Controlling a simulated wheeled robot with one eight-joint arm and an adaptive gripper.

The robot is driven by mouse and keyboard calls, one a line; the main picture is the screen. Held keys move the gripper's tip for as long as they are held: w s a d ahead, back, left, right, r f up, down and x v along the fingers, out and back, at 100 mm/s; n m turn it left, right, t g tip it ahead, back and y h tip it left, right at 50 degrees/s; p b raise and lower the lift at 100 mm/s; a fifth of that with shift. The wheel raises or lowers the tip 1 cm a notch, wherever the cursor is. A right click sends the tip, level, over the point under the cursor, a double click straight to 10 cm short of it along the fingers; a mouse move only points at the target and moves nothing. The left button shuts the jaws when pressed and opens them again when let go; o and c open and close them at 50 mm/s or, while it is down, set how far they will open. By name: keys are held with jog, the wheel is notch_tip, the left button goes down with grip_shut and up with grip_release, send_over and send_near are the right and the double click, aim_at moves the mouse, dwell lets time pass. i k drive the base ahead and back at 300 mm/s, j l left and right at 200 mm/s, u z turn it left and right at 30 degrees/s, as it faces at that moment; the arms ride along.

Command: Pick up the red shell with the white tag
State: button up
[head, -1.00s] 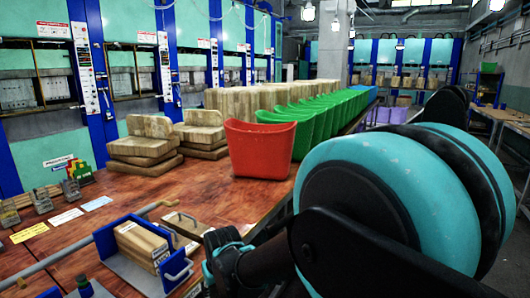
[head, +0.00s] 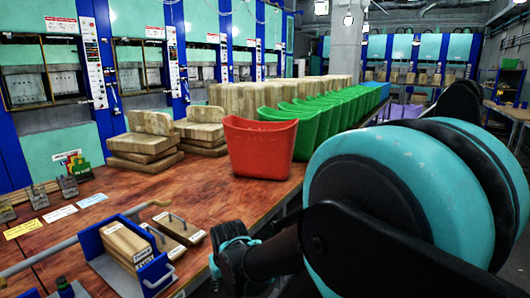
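The red shell (head: 260,148) stands upright on the wooden table, at the near end of a row of green shells (head: 300,128). I cannot make out a white tag on it from this side. My gripper (head: 226,243) shows in the lower middle of the head view, dark with small teal parts. It is nearer the camera than the red shell and well apart from it. Its fingers are too small and dark to tell whether they are open or shut.
Stacks of wooden blocks (head: 146,137) stand left of the red shell. A blue holder with blocks (head: 153,277), handled blocks (head: 179,228) and a long rod (head: 80,237) lie at the near left. Bare table (head: 215,190) shows before the shell. Tall presses line the back.

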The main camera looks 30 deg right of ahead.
aim_at(253, 152)
jog(key=i+l+u, duration=0.15)
jog(key=l, duration=1.2)
jog(key=l+u, duration=0.1)
jog(key=l, duration=1.2)
